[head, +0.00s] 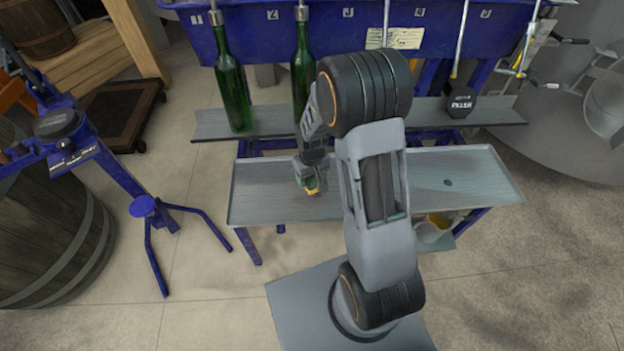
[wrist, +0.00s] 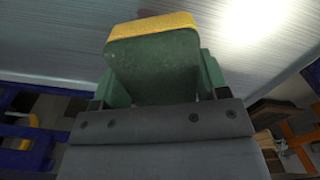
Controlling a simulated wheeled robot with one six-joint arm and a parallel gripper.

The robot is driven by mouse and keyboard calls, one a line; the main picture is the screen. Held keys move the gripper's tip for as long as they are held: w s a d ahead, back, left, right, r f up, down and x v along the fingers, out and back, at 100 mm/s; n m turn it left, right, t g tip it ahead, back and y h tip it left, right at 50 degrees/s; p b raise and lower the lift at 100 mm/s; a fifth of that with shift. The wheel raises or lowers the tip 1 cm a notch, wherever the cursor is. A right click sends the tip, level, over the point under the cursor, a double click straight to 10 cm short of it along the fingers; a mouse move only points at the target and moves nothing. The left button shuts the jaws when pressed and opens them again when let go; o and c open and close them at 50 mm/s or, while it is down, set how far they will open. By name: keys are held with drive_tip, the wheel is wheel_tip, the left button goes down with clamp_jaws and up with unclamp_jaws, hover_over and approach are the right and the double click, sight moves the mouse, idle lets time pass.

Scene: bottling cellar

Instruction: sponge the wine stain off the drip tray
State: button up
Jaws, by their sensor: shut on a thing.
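The grey metal drip tray (head: 262,208) runs across the middle of the head view, below the filler; it also fills the top of the wrist view (wrist: 50,40). My gripper (head: 311,181) is low over the left part of the tray. It is shut on the sponge (head: 312,191). In the wrist view the sponge (wrist: 152,65) shows a green body and a yellow face at its far end, toward the tray. I cannot tell whether it touches the tray. A small dark spot (head: 448,182) marks the right part.
Two green bottles (head: 232,85) (head: 303,65) stand on the shelf behind the tray, under the blue filler (head: 330,25). A black weight (head: 461,103) labelled FILLER is at the right. A blue stand (head: 115,170) and a barrel (head: 50,235) are at left.

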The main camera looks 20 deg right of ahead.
sight(316, 195)
drive_tip(key=shift+s+d+f, duration=0.1)
drive_tip(key=shift+s+f, duration=0.05)
drive_tip(key=shift+f, duration=0.15)
wheel_tip(316, 195, down, 7)
drive_tip(key=b, duration=0.6)
drive_tip(key=shift+r, duration=0.2)
drive_tip(key=shift+f, duration=0.7)
drive_tip(key=shift+s+d+r, duration=0.1)
drive_tip(key=shift+s+d, duration=0.05)
drive_tip(key=shift+d, duration=0.45)
drive_tip(key=shift+s+d+r, duration=0.1)
drive_tip(key=shift+d, duration=0.45)
drive_tip(key=shift+c, duration=0.4)
drive_tip(key=shift+s+d+r, duration=0.1)
drive_tip(key=shift+s+d, duration=0.1)
drive_tip(key=shift+d, duration=0.45)
drive_tip(key=a, duration=0.2)
drive_tip(key=shift+w+a, duration=0.5)
drive_tip(key=shift+a, duration=0.45)
wheel_tip(316, 195, up, 3)
drive_tip(key=shift+d+f+p, duration=0.1)
drive_tip(key=shift+p, duration=0.75)
drive_tip(key=shift+r+p, duration=2.15)
drive_tip(key=shift+r, duration=0.5)
